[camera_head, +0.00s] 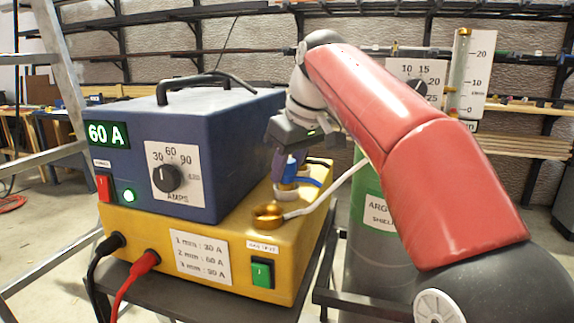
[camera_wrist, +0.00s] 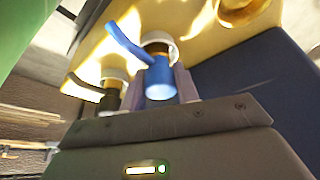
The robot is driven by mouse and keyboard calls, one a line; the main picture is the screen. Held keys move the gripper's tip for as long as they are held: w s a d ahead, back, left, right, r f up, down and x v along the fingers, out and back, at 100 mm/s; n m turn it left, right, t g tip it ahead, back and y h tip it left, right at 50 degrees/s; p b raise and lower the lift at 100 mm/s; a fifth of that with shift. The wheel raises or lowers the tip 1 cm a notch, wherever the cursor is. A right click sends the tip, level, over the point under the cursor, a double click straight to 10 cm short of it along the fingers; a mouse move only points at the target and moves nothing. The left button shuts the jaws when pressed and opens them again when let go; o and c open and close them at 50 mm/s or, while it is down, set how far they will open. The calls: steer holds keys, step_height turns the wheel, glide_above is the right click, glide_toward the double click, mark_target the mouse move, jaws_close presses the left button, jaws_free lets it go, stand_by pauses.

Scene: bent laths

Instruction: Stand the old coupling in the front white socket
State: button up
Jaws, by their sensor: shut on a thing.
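My gripper (camera_head: 290,158) is shut on a blue coupling (camera_wrist: 159,80) with a blue side arm, above the yellow box. The coupling also shows partly in the head view (camera_head: 289,170). Its end lies over or in a white socket (camera_wrist: 158,40), which appears below it in the head view (camera_head: 287,193); I cannot tell whether it is seated. A dark coupling (camera_wrist: 111,98) stands at a second white socket (camera_wrist: 116,74) beside it in the wrist view. No marking shows which coupling is old.
A brass fitting (camera_head: 268,213) with a pale hose (camera_head: 325,195) sits in front of the socket on the yellow box (camera_head: 225,282). A blue power unit (camera_head: 213,125) with a black handle stands close on the left. A green gas cylinder (camera_head: 378,235) stands right, behind my arm.

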steer(key=o, duration=1.1)
steer(key=shift+r, duration=0.3)
steer(key=p+v, duration=0.1)
steer(key=v, duration=0.2)
steer(key=s+d+b, duration=0.3)
steer(key=s+d, duration=0.4)
steer(key=s, duration=0.2)
steer(key=s+d+f+m+t+h, duration=0.1)
steer(key=s+f+m, duration=0.3)
steer(key=f, duration=1)
steer(key=s+d+f+m+t+h, duration=0.1)
steer(key=s+f+m, duration=0.3)
steer(key=s+f, duration=0.6)
step_height(320, 180, down, 4)
steer(key=shift+s+d+f+h, duration=0.2)
steer(key=shift+d+h, duration=0.2)
